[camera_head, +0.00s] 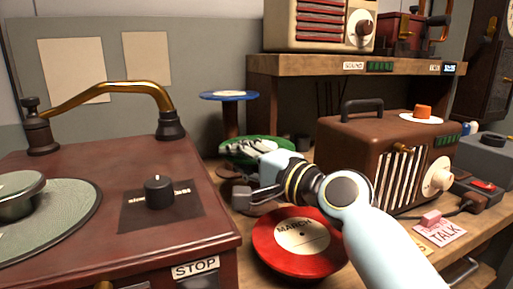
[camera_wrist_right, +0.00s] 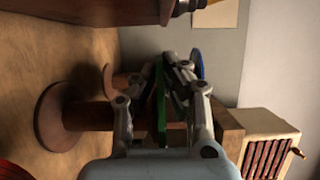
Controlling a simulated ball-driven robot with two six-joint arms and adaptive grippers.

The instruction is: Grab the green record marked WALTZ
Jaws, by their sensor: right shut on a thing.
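The green record (camera_head: 284,142) is behind my right gripper (camera_head: 228,150) in the head view, its face partly covered by the fingers. Its marking cannot be read. In the right wrist view the green record (camera_wrist_right: 160,105) shows edge-on between the fingers of the right gripper (camera_wrist_right: 180,62), which is shut on it. My left gripper is not in view.
A red record marked MARCH (camera_head: 275,246) lies nearer on the bench. A blue record (camera_head: 228,95) sits on a stand behind.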

